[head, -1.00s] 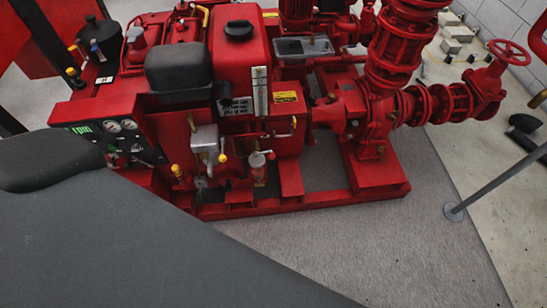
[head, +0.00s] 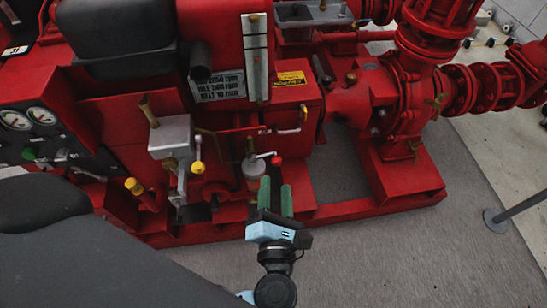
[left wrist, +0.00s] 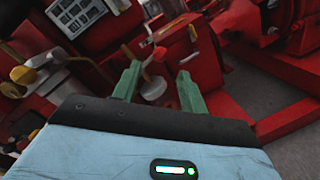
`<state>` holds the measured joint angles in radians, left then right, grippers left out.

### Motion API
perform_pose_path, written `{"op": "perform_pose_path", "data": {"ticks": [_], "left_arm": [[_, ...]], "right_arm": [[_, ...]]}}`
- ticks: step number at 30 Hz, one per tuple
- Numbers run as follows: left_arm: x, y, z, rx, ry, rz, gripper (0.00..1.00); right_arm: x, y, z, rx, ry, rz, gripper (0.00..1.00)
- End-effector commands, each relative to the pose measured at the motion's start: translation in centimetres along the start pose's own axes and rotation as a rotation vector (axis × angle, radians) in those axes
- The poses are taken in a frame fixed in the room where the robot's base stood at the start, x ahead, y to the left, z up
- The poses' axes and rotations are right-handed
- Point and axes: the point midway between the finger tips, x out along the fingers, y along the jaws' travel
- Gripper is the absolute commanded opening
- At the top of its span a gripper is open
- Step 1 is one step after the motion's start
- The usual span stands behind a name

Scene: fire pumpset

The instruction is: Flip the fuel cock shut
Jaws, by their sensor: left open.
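The fuel cock appears to be the small fitting with a thin lever and red knob (head: 276,160), above a pale bowl (head: 253,168) low on the front of the red pumpset. The lever points right, roughly level. My left gripper (head: 276,184) is open and empty, with its green fingers just below and in front of the red knob. In the left wrist view, the red knob (left wrist: 160,53) and pale bowl (left wrist: 153,88) show between and beyond the open fingers (left wrist: 159,76). I cannot tell whether a finger touches the lever. My right gripper is out of view.
A grey box (head: 171,137) with a yellow-knobbed lever (head: 198,168) stands left of the cock. A yellow-capped fitting (head: 134,187) is further left. The red base rail (head: 345,208) runs below. Grey floor (head: 400,260) is clear at the lower right.

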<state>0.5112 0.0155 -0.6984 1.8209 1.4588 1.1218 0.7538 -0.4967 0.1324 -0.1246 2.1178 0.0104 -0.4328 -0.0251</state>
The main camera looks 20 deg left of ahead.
Motion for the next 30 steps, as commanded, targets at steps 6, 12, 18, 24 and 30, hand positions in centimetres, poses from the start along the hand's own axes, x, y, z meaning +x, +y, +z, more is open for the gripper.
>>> {"op": "perform_pose_path", "data": {"ticks": [6,12,18,24,30], "left_arm": [[0.3,0.0,0.1,-0.006,0.003,0.000,0.43],[2.5,0.0,0.0,-0.004,0.001,0.003,0.43],[5.5,0.0,0.0,-0.002,0.001,0.002,0.43],[7.4,-0.1,-0.1,-0.001,0.002,0.000,0.43],[7.9,0.0,0.0,-0.002,0.002,0.000,0.43]], "right_arm": [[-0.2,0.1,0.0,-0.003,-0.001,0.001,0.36],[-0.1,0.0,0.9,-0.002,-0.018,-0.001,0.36],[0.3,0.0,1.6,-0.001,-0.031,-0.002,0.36],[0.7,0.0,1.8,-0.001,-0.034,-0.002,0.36],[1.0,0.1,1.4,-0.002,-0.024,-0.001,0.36]]}}
